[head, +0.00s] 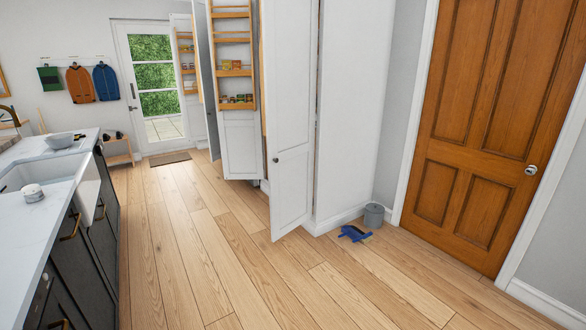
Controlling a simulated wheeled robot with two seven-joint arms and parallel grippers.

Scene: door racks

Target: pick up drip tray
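I cannot make out a drip tray in the head view. Neither of my grippers is in view. A blue dustpan-like thing (354,233) lies on the floor beside a small grey bin (373,216), near the foot of the white cupboard.
White cupboard doors (292,137) stand open into the room, with wooden racks (232,73) holding small packets. A counter (37,221) with a sink (44,172), white jar (33,193) and bowl (59,140) runs along the left. The floor between is clear. A wooden door (490,120) stands right.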

